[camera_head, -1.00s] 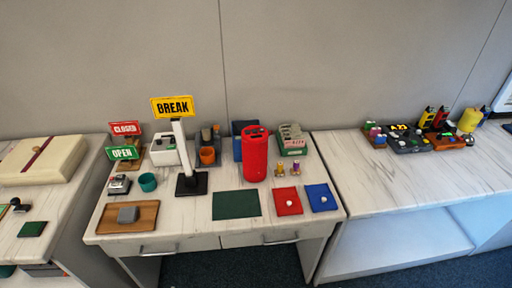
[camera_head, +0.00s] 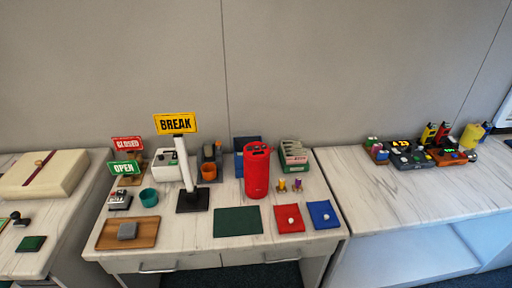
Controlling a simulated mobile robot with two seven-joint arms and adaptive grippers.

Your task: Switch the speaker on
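The speaker is most likely the red upright cylinder (camera_head: 257,172) standing toward the back of the middle table in the head view. Its dark top panel (camera_head: 257,149) faces up, but its controls are too small to read. Whether it is on or off cannot be told. Neither of my grippers is in view, and nothing touches the cylinder.
A BREAK sign (camera_head: 176,123) on a white post stands left of the cylinder. A dark green mat (camera_head: 237,221), a red mat (camera_head: 289,219) and a blue mat (camera_head: 324,215) lie in front. A green-and-grey box (camera_head: 293,156) stands behind right.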

